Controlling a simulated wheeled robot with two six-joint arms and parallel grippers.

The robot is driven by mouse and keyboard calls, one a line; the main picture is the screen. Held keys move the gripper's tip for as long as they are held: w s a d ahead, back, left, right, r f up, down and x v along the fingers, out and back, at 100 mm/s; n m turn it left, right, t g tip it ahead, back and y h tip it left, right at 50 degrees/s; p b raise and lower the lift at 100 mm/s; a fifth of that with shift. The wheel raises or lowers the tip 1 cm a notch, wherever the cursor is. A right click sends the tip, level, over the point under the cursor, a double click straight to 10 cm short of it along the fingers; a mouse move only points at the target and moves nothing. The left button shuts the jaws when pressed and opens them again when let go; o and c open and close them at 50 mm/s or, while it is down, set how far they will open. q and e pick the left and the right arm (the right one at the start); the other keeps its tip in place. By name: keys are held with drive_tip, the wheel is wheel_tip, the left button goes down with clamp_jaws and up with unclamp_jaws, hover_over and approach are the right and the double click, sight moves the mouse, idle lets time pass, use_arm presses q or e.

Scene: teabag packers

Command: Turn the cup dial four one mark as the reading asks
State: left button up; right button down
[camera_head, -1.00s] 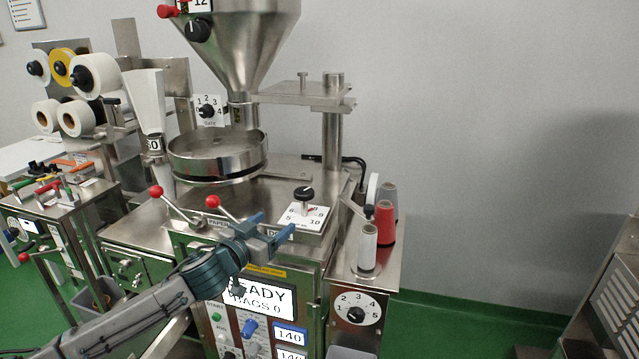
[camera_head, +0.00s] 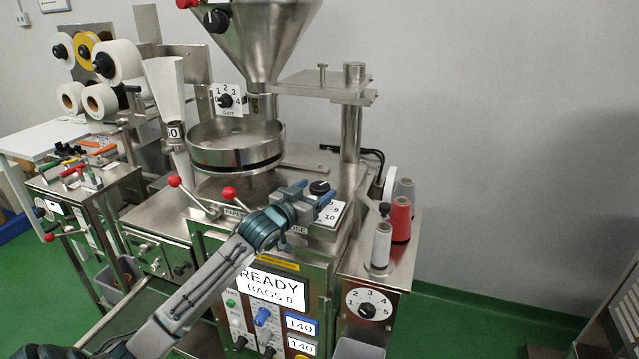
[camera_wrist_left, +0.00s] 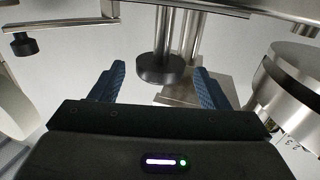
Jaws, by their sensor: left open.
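A black dial knob (camera_head: 319,187) stands on a short post above a white plate (camera_head: 329,217) with numbers; 9 and 10 show. The label beside it is partly covered and seems to end in "OSE". I cannot read "cup" or "four" on it. My left gripper (camera_head: 313,193) is open at the knob, its blue fingers on either side in the head view. In the left wrist view the knob (camera_wrist_left: 163,68) shows between the two open fingers, with visible gaps to both. The knob's pointer is not readable. My right gripper is out of view.
A display (camera_head: 271,287) reads READY, BAGS 0. A gate dial (camera_head: 226,100) and a 1-to-5 dial (camera_head: 367,303) are elsewhere on the machine. Red-balled levers (camera_head: 229,193) stand left of the gripper, a round pan (camera_head: 236,150) behind, thread spools (camera_head: 401,218) to the right.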

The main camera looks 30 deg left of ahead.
use_arm(q)
drive_tip(key=shift+w+f, duration=0.15)
drive_tip(key=shift+w, duration=1.3)
drive_tip(key=shift+s, duration=0.15)
drive_tip(key=shift+c, duration=0.4)
drive_tip(key=c, duration=0.9)
drive_tip(key=shift+p, duration=0.3)
